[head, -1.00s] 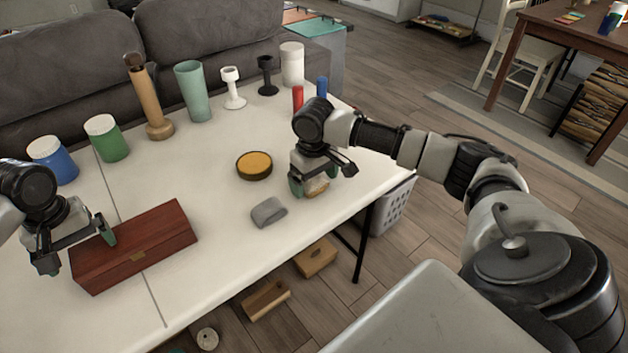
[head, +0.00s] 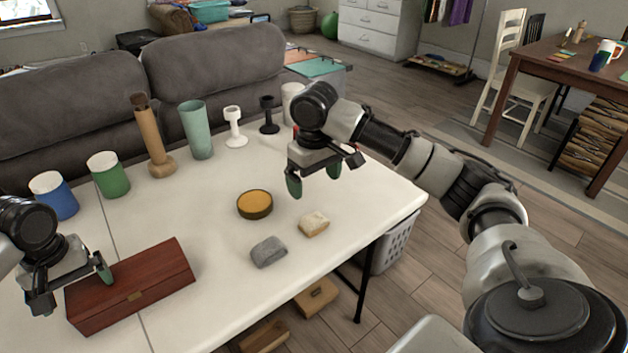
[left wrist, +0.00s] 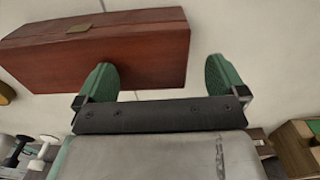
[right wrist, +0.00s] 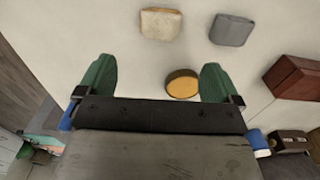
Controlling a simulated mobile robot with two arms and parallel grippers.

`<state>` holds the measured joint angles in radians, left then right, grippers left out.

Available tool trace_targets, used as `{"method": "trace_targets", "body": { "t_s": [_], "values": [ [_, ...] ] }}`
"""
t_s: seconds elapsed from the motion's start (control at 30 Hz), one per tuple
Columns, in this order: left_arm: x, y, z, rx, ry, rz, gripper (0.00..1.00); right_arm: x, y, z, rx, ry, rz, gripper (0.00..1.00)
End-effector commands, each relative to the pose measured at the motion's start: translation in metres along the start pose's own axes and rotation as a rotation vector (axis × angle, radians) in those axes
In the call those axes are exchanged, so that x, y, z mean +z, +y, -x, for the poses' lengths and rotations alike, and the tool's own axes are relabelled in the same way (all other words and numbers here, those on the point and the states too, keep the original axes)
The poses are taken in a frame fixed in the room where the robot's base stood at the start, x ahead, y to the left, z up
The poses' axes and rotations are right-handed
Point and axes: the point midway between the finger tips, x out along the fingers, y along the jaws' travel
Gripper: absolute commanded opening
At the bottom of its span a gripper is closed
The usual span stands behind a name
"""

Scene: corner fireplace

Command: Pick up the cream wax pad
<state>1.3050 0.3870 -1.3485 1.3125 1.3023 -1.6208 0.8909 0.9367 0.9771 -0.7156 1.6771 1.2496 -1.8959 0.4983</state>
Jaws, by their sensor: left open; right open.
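The cream wax pad (head: 313,224) lies flat on the white table, right of a grey pad (head: 268,251) and a round tin with yellow-brown contents (head: 255,204). In the right wrist view the cream pad (right wrist: 160,23) lies near the top edge, beyond the fingertips and touching neither. My right gripper (head: 314,178) is open and empty, raised above the table behind the cream pad. My left gripper (head: 72,288) is open at the red-brown wooden box (head: 131,286). In the left wrist view its green fingers (left wrist: 160,75) overlap the box's near edge; contact is unclear.
Blue and green cups, a brown bottle-like piece (head: 152,140), a teal cylinder (head: 196,130) and white and black stands line the table's back. A grey sofa (head: 215,75) stands behind. The table's right front edge (head: 400,225) lies near the cream pad.

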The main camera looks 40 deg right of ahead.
Motion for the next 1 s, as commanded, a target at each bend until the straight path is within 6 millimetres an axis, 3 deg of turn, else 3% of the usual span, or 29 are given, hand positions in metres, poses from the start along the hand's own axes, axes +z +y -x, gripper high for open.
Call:
{"method": "trace_targets", "body": {
  "t_s": [0.27,0.6,0.83,1.0],
  "values": [
    [0.000,0.000,0.000,0.000,0.000,0.000,1.00,0.000,-0.005,-0.006,0.000,-0.002,0.000,1.00],
    [0.000,0.000,0.000,0.000,0.000,0.000,1.00,0.000,-0.004,-0.059,0.000,-0.003,0.000,1.00],
    [0.000,0.000,0.000,0.000,0.000,0.000,1.00,0.000,-0.004,-0.077,0.001,-0.002,0.000,1.00],
    [0.000,0.000,0.000,0.000,0.000,0.000,1.00,0.001,0.000,-0.102,0.000,-0.004,-0.001,1.00]
  ]
}}
